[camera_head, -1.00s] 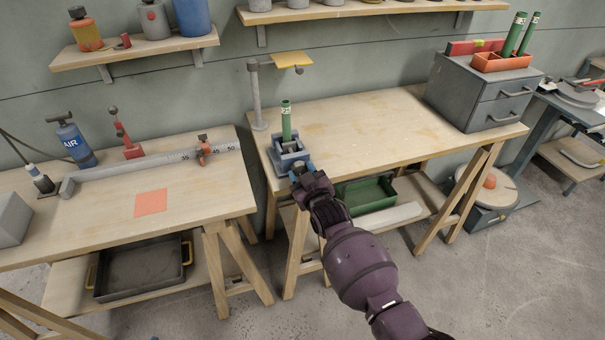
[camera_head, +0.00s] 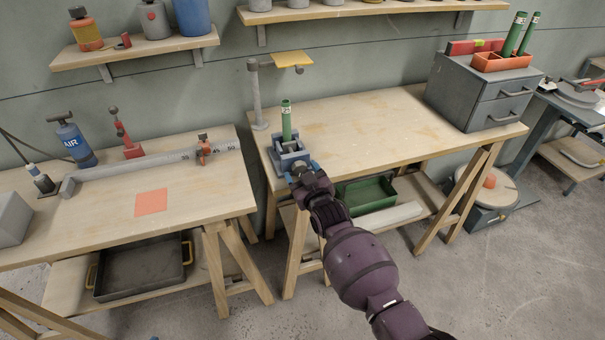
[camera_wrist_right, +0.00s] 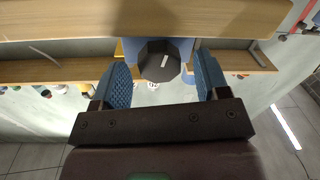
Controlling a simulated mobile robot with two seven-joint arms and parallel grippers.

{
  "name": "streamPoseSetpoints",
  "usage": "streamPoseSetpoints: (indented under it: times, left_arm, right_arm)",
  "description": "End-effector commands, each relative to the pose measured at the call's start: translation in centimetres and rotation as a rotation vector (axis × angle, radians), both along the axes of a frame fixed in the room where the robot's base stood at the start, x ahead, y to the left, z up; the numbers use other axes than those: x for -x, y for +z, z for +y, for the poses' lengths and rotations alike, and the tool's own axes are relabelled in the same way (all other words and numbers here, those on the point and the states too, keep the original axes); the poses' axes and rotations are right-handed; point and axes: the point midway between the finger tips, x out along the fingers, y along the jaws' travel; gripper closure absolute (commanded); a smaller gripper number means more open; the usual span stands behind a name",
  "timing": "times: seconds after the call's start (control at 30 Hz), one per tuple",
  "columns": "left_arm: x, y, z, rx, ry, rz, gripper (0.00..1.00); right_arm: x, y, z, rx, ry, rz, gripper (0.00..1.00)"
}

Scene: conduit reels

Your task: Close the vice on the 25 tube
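The green tube marked 25 (camera_head: 286,120) stands upright in the vice (camera_head: 291,157), at the front left corner of the right bench. Whether the jaws touch the tube cannot be told. My right gripper (camera_head: 300,170) is at the front of the vice. In the right wrist view, its two blue fingers (camera_wrist_right: 161,74) are open on either side of the vice's dark many-sided knob (camera_wrist_right: 156,68), which has a white mark. A narrow gap shows on both sides of the knob. My left gripper is not in view.
A grey post with a yellow plate (camera_head: 292,59) stands behind the vice. A grey drawer cabinet (camera_head: 470,95) with an orange tray of green tubes is at the bench's right end. The middle of the bench top (camera_head: 370,120) is clear.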

Motion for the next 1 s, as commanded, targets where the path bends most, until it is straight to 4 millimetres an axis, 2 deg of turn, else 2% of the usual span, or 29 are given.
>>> streamPoseSetpoints:
  times: [0.2,0.37,0.8,1.0]
  left_arm:
    - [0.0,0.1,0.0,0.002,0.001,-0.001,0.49]
    - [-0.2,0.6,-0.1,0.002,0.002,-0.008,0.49]
    - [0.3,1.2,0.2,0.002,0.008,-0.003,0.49]
    - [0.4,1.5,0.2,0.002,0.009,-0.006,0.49]
  right_arm:
    - [0.1,0.0,-0.1,0.000,-0.001,0.000,0.32]
    - [1.2,0.2,-0.6,0.001,-0.002,-0.001,0.32]
    - [7.4,0.4,-3.0,0.001,-0.001,-0.001,0.32]
    - [9.3,0.3,-3.7,0.000,-0.001,-0.001,0.32]
